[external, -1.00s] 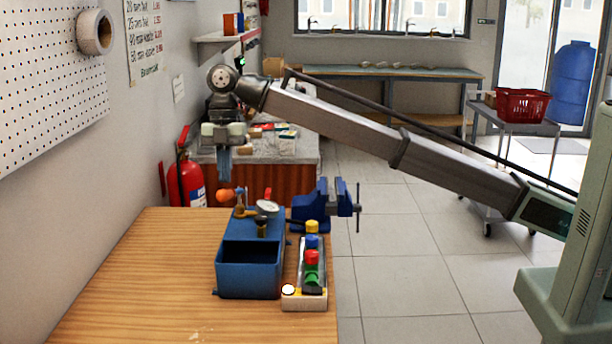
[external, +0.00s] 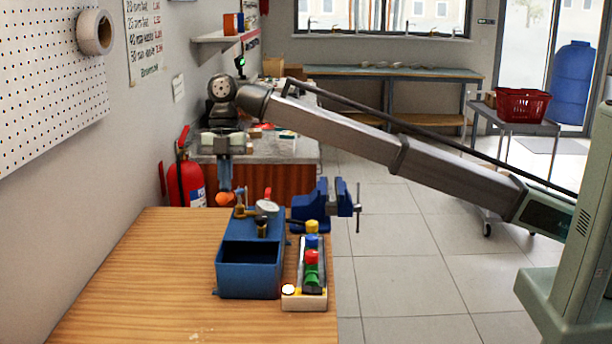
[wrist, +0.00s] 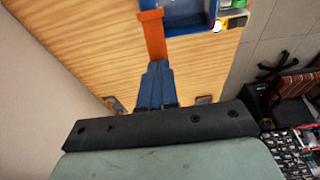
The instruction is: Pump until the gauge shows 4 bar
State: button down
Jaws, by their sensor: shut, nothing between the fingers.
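The blue test pump (external: 248,275) stands on the wooden bench, with an open tank at its front. Its round white gauge (external: 267,207) sits at the back; the needle is too small to read. The pump lever ends in an orange grip (external: 224,199), left of the gauge. In the wrist view the orange grip (wrist: 153,36) runs out from the blue pump (wrist: 190,22). My gripper (external: 225,189) is shut and empty, pointing down with its blue fingertips at or just above the orange grip. I cannot tell whether they touch. The fingertips (wrist: 158,66) appear at the grip's end in the wrist view.
A blue vise (external: 322,203) stands right of the pump at the bench edge. A tray (external: 304,304) with coloured fittings lies beside the pump. A fire extinguisher (external: 186,182) stands by the wall. The wooden bench (external: 130,290) is clear at left.

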jog(key=shift+w+x, duration=0.1)
jog(key=shift+x, duration=0.9)
jog(key=shift+w+x, duration=0.15)
jog(key=shift+x, duration=0.9)
jog(key=v, duration=0.6)
jog(key=shift+s, duration=0.3)
jog(key=shift+r, duration=0.1)
jog(key=shift+r, duration=0.15)
jog(key=v, duration=0.2)
jog(key=s+v, duration=0.1)
jog(key=v, duration=0.1)
jog(key=shift+w+r, duration=0.1)
jog(key=shift+r, duration=0.35)
